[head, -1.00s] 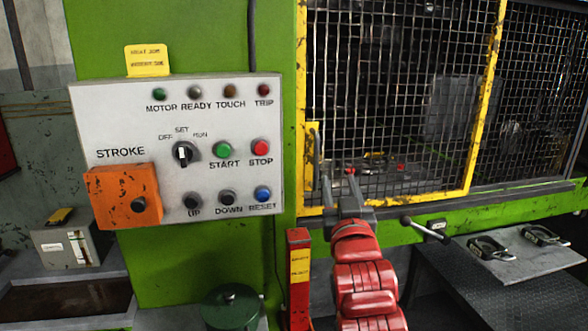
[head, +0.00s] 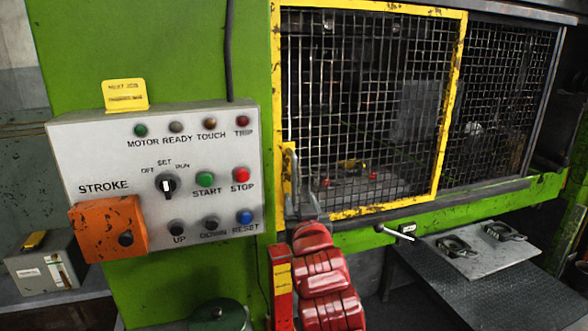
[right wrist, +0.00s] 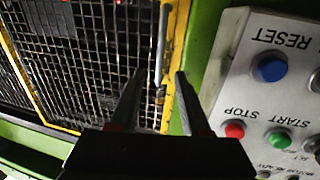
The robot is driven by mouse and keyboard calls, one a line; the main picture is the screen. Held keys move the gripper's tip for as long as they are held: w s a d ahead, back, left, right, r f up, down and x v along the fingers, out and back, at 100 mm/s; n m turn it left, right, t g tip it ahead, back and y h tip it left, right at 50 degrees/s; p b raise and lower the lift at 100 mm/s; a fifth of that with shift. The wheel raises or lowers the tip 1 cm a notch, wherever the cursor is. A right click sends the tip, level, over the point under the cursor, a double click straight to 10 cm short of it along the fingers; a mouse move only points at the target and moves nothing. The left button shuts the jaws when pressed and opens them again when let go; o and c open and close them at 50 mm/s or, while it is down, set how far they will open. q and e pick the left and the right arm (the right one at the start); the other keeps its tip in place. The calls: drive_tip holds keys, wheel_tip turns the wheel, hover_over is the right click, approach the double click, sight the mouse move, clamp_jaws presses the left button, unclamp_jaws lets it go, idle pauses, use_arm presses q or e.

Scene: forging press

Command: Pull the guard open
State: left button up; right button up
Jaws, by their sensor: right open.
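The guard is a wire mesh panel in a yellow frame (head: 452,110), and it stands across the press opening. Its upright grey handle (head: 291,165) is on a yellow plate at the left side of the frame. My right gripper (head: 297,190) is at the handle and partly covers its lower end. In the right wrist view the two fingers (right wrist: 159,73) are apart, and the handle bar (right wrist: 161,50) appears between them. I cannot tell whether either finger touches it. My left gripper is not in view.
The control panel (head: 95,140) with knobs and buttons is left of the handle, and an orange box (head: 100,228) projects from it. A red post (head: 282,290) stands beside my right arm. A grey shelf (head: 480,262) with two metal pieces is at the lower right.

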sight(294, 181)
drive_tip(key=w+p, duration=0.1)
drive_tip(key=w, duration=0.2)
drive_tip(key=w+a+p, duration=0.1)
drive_tip(key=w, duration=0.3)
drive_tip(key=w+p, duration=0.1)
drive_tip(key=w, duration=0.2)
drive_tip(key=shift+w+a, duration=0.15)
drive_tip(key=shift+w, duration=0.15)
drive_tip(key=shift+c, duration=0.2)
clamp_jaws()
idle(0.9)
